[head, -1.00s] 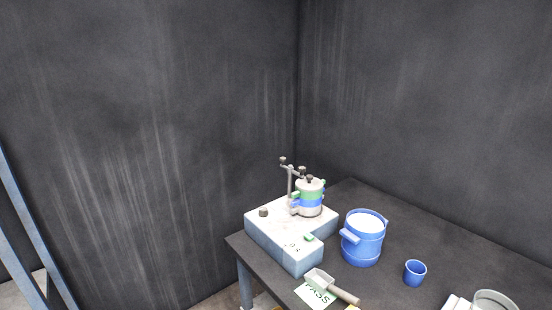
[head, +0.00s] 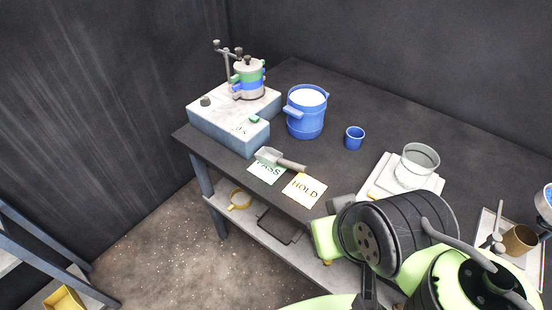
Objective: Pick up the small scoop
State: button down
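The small scoop (head: 279,160) lies near the front edge of the dark table (head: 340,95) in the head view. It has a grey metal pan at the left and a brown handle pointing right. Its pan overlaps the green-lettered PASS card (head: 266,173). My arm, green and black, fills the lower right of the view, right of and nearer than the scoop. My gripper's fingers cannot be made out, so its opening is hidden. Nothing is seen touching the scoop.
A sieve shaker (head: 235,108) and a blue bucket of white material (head: 306,112) stand behind the scoop. A HOLD card (head: 305,189) lies right of it. A blue cup (head: 354,138) and a grey-white pan on a scale (head: 418,165) stand further right. A lower shelf (head: 250,222) runs underneath.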

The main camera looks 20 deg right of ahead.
aim_at(271, 158)
jog(key=l+z, duration=0.1)
jog(key=z, duration=0.3)
jog(key=l+z, duration=0.1)
jog(key=z, duration=0.35)
jog(key=k+l+z, duration=0.1)
jog(key=z, duration=0.3)
jog(key=u, duration=1.4)
jog(key=i+j+u, duration=0.15)
jog(key=i+j, duration=0.2)
jog(key=i+j+u, duration=0.2)
jog(key=i, duration=0.35)
jog(key=j, duration=0.1)
